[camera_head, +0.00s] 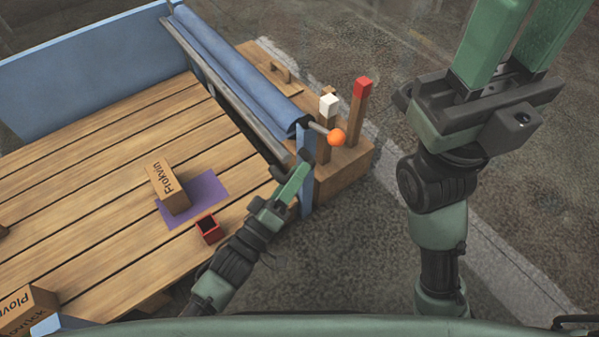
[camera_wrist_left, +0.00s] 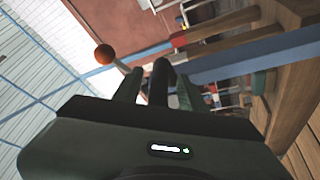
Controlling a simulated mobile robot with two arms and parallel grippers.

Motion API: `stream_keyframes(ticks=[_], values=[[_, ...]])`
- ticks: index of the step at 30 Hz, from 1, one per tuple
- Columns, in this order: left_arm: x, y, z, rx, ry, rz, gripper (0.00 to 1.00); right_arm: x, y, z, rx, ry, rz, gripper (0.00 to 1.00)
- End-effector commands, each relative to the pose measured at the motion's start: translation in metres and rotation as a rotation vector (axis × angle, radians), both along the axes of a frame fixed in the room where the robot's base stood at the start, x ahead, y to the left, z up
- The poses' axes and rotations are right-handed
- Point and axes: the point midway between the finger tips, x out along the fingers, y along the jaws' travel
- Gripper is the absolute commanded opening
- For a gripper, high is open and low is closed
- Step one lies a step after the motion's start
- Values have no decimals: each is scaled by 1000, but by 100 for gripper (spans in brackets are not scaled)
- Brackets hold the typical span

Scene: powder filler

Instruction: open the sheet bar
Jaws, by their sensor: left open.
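A long grey bar (camera_head: 222,85) runs along the right edge of the slatted wooden bed, beside a rolled blue sheet (camera_head: 235,60). A rod with an orange ball (camera_head: 337,137) sticks out from the roll's near end. My left gripper (camera_head: 296,174) is open at the bar's near end. In the left wrist view, a dark curved end piece (camera_wrist_left: 160,82) shows between my left fingers (camera_wrist_left: 155,88); contact is unclear. The orange ball (camera_wrist_left: 104,54) is up and left of them there. My right gripper (camera_head: 525,40) is raised at upper right, its fingers apart and empty.
A wooden block with a white-topped post (camera_head: 328,104) and a red-topped post (camera_head: 362,88) stands right of the roll. On the bed are a labelled wooden box (camera_head: 166,186), a purple patch (camera_head: 208,190) and a small red open box (camera_head: 209,229). Grey floor lies right.

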Motion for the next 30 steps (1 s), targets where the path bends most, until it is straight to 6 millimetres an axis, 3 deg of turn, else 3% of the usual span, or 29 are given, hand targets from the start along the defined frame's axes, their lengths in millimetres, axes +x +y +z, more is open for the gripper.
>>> stream_keyframes(ticks=[12, 17, 30], values=[[10, -8, 3, 0, 0, 0, 41, -2, 1, 3, -2, -15, -1, 36], [10, -7, 3, 0, 0, 0, 0, -2, 1, 3, -2, -14, -1, 36], [10, -8, 4, -1, -2, -1, 0, -2, 1, 3, -2, -15, 0, 36]])
